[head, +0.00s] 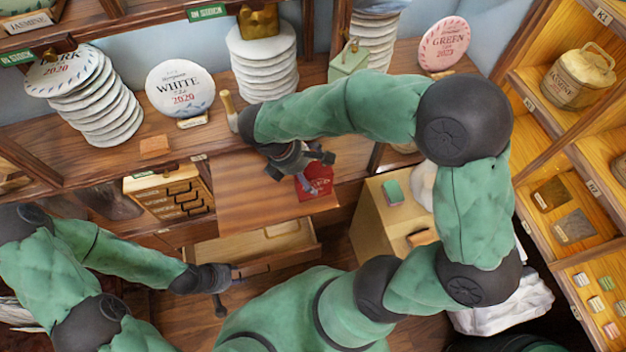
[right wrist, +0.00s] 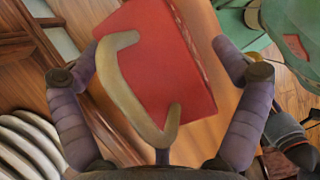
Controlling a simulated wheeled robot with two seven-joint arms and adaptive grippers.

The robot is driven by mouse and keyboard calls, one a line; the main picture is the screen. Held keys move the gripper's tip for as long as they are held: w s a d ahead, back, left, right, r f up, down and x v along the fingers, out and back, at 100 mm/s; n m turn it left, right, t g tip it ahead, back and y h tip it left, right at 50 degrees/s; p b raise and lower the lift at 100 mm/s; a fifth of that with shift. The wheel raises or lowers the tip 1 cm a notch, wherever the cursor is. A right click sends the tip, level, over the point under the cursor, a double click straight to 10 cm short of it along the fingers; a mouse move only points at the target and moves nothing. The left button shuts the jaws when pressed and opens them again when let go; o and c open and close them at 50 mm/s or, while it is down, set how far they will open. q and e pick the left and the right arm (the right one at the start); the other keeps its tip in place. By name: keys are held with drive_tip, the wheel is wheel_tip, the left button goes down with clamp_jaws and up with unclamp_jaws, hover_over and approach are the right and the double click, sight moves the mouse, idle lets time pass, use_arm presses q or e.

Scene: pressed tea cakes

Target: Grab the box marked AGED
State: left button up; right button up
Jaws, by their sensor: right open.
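A red box (head: 318,181) lies on the brown wooden counter (head: 250,205), near its right end. Its marking is too small to read in the head view. My right gripper (head: 308,170) is over the box, its fingers spread. In the right wrist view the red box (right wrist: 190,60) shows between the open fingers of my right gripper (right wrist: 160,75), with space on both sides. A pale curved piece crosses in front of the box there and hides part of it. My left gripper (head: 222,305) hangs low at left, away from the box; its fingers are hard to make out.
An open drawer (head: 215,252) juts out below the counter. A yellowish cabinet (head: 372,225) with a green block (head: 393,191) stands to the right. Shelves (head: 540,130) close off the right side.

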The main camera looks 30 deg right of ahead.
drive_tip(key=shift+f, duration=0.1)
drive_tip(key=shift+c, duration=0.2)
drive_tip(key=c, duration=1.3)
